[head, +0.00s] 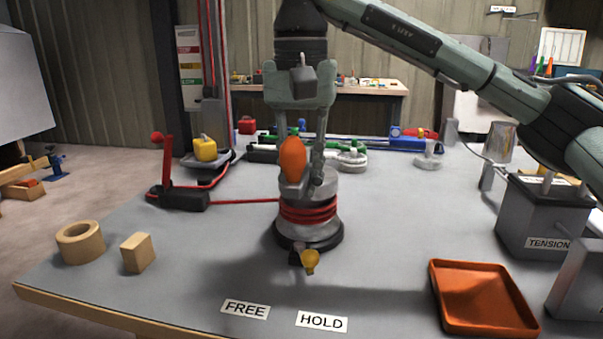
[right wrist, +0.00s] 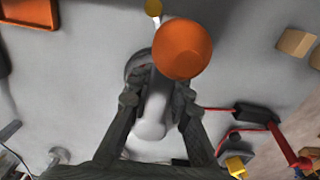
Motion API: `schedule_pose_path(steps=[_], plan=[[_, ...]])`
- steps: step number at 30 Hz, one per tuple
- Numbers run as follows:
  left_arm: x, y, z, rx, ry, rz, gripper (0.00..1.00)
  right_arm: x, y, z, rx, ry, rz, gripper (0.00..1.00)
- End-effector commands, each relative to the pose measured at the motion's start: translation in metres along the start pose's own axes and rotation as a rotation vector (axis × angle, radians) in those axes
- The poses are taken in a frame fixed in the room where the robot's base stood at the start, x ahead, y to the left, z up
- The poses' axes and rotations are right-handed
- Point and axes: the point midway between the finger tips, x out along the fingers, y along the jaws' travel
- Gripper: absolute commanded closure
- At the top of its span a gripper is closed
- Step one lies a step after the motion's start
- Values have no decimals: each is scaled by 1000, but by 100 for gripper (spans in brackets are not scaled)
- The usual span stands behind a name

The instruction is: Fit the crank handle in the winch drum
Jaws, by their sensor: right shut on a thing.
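The winch drum (head: 309,228) stands upright on the grey table, with red rope wound around it and a dark base. My right gripper (head: 303,180) points straight down over the drum. It is shut on the crank handle, whose orange knob (head: 292,157) stands up on the left side. In the right wrist view the knob (right wrist: 183,48) and the grey crank handle (right wrist: 154,116) show between the fingers (right wrist: 152,95). The crank's lower end is at the drum's top; I cannot tell whether it is seated. My left gripper is not in view.
A small lever with a yellow knob (head: 311,261) sticks out at the drum's front, near the FREE (head: 245,309) and HOLD (head: 321,321) labels. An orange tray (head: 482,298) lies right. A wooden ring (head: 80,243) and block (head: 137,253) lie left. A TENSION box (head: 543,218) stands right.

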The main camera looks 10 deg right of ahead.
Motion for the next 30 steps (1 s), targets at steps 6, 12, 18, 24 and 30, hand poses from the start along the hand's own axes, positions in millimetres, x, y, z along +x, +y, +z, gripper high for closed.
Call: schedule_pose_path(steps=[6, 12, 18, 24, 30], plan=[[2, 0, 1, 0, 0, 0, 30, 6, 0, 0, 0, 0, -1, 100], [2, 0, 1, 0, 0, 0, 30, 6, 0, 0, 0, 1, -1, 100], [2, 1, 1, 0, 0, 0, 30, 6, 0, 0, 0, 1, -1, 100], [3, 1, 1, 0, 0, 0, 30, 8, 0, 0, 0, 1, -1, 100], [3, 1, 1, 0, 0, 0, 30, 11, 0, 0, 0, 1, -1, 100]])
